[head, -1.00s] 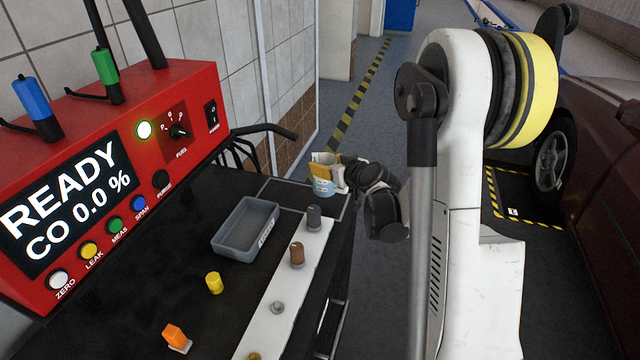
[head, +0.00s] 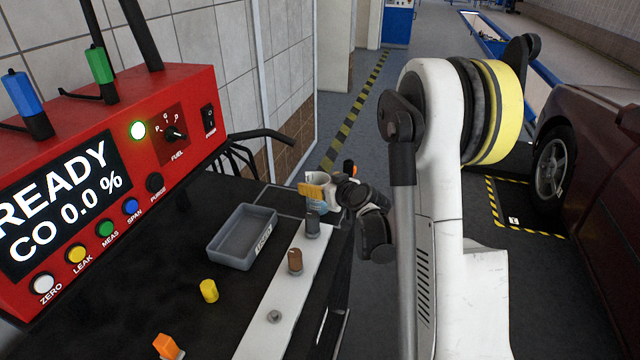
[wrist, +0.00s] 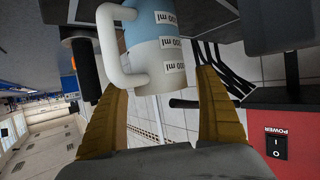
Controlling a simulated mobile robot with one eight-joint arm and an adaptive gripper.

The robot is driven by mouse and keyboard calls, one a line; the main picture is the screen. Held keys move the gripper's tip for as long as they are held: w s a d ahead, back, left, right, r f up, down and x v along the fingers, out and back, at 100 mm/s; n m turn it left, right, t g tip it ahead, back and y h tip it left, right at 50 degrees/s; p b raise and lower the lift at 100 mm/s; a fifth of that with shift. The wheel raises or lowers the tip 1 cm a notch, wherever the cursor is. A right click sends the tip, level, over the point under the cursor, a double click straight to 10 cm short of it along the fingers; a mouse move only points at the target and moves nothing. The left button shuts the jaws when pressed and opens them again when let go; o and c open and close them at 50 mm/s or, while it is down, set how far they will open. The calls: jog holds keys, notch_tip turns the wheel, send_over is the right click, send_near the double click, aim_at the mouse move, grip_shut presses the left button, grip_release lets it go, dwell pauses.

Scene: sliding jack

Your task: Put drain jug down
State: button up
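The drain jug (wrist: 165,70) is a whitish measuring jug with a white handle, ml labels and a blue part. In the wrist view it sits between the two yellow-brown fingers of my gripper (wrist: 157,82). The right finger lies close along its side; the left finger is partly hidden behind the handle. In the head view the jug (head: 319,179) is small, at the far end of the black cart top, partly hidden by a finger of my gripper (head: 313,191). I cannot tell whether its base touches the cart.
A grey tray (head: 242,237) stands on the cart, left of a white strip with several knobs. A red analyser (head: 110,165) stands at the left. An orange-tipped black cylinder (wrist: 80,62) is beside the jug. A maroon car (head: 590,200) is at the right.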

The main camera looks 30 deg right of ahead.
jog(key=shift+r, duration=0.25)
jog(key=p+v, duration=0.4)
jog(key=v, duration=0.8)
jog(key=s+a+r+g+y, duration=0.1)
jog(key=s+a+r+g, duration=0.15)
jog(key=a, duration=0.45)
jog(key=s+a+r+g+y, duration=0.1)
jog(key=s+a+r, duration=0.3)
jog(key=a, duration=0.3)
jog(key=s+a+r+g+h, duration=0.1)
jog(key=s+a+g+h, duration=0.1)
jog(key=s, duration=1.3)
jog(key=shift+a+r+g, duration=0.4)
jog(key=shift+a+g, duration=0.15)
jog(key=shift+a, duration=0.65)
